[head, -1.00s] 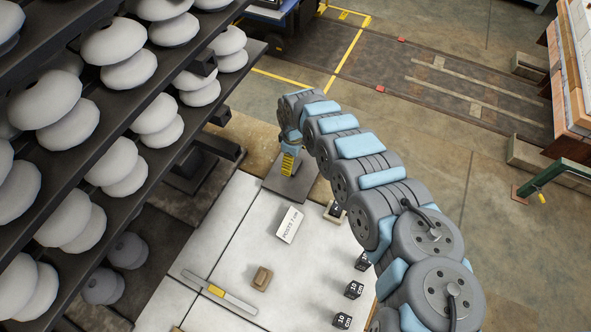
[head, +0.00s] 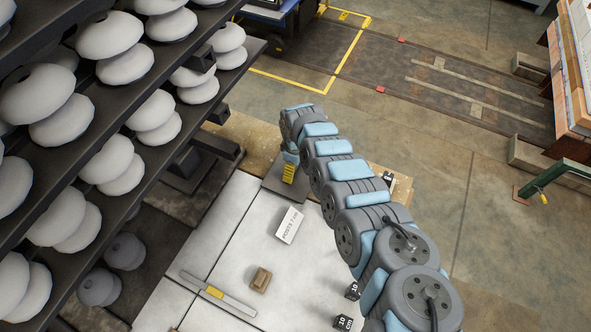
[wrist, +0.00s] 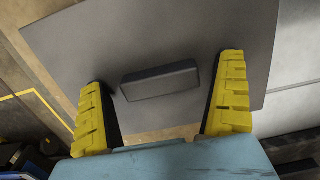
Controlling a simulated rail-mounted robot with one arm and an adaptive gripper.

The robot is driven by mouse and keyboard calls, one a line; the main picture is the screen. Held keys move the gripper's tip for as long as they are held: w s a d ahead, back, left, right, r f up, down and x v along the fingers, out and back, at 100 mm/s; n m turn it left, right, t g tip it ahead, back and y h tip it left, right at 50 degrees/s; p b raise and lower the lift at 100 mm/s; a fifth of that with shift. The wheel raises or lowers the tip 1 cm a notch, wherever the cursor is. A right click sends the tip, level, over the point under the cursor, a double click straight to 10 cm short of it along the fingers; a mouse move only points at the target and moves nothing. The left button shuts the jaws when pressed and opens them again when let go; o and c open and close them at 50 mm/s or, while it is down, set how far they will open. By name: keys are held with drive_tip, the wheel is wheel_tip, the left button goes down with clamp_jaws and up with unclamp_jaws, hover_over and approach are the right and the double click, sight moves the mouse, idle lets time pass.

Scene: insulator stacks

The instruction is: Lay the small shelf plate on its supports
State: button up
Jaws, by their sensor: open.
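The small shelf plate is a flat dark grey plate (head: 284,194) lying below my gripper (head: 289,172) in the head view. In the wrist view the plate (wrist: 215,38) fills the upper middle, with a raised dark bar (wrist: 160,83) on its face. My gripper (wrist: 166,72) is open, its yellow fingers on either side of the bar with gaps at both ends. I cannot tell how high the fingertips are above the plate. What lies under the plate is hidden, and I cannot tell which things are its supports.
A dark rack (head: 150,165) with pale grey insulator stacks stands at left, close to the gripper. The white surface holds a "POSTS 7 cm" card (head: 289,225), a brown block (head: 260,280), a metal bar (head: 238,303) and black "10 cm" cubes (head: 342,322).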

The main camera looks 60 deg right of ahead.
drive_tip(key=c, duration=1.2)
drive_tip(key=shift+r, duration=0.1)
drive_tip(key=shift+c, duration=0.2)
drive_tip(key=shift+r, duration=0.15)
